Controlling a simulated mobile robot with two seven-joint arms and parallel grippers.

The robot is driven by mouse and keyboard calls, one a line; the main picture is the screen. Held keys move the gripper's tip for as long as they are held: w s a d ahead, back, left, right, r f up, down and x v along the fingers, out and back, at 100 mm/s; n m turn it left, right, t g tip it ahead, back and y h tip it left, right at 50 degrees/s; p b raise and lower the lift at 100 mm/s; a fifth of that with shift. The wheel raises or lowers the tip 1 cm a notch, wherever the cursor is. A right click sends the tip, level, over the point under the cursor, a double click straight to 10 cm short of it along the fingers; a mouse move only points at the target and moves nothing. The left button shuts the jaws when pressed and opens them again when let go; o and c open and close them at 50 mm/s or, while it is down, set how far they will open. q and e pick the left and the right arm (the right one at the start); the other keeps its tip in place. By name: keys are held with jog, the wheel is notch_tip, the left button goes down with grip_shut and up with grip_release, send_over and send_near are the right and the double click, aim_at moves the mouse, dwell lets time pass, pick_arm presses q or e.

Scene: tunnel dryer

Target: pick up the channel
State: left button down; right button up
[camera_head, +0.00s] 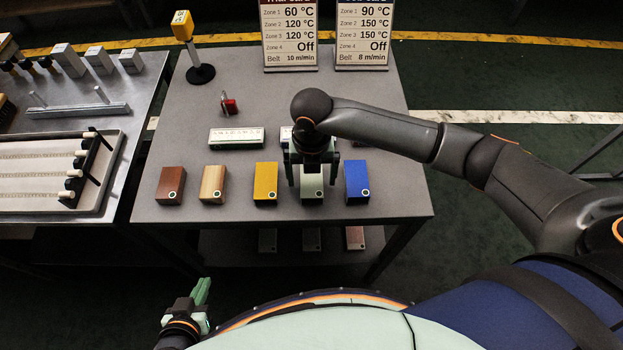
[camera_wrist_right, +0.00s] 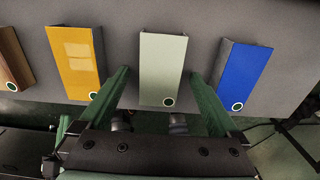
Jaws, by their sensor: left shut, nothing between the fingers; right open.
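Several channel-like blocks stand in a row along the front of the grey table (camera_head: 390,207). The pale grey-green channel (camera_wrist_right: 162,70) has a round mark near its front end; in the head view (camera_head: 312,191) it is partly hidden by my right gripper. My right gripper (camera_head: 311,168) is open over it, and in the wrist view its green fingers (camera_wrist_right: 160,78) lie on either side of the channel, with gaps showing. I cannot tell the fingers' height. My left gripper (camera_head: 203,289) is shut and empty, low in front of the table.
A yellow block (camera_head: 265,183) stands left of the channel and a blue block (camera_head: 356,181) right. Wooden (camera_head: 213,183) and brown (camera_head: 171,185) blocks are further left. Behind are a labelled strip (camera_head: 237,138), a red padlock-like item (camera_head: 230,106) and two sign cards (camera_head: 290,35).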

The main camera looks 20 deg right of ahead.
jog(key=shift+f, duration=0.4)
jog(key=shift+c, duration=0.2)
grip_shut()
dwell(0.3)
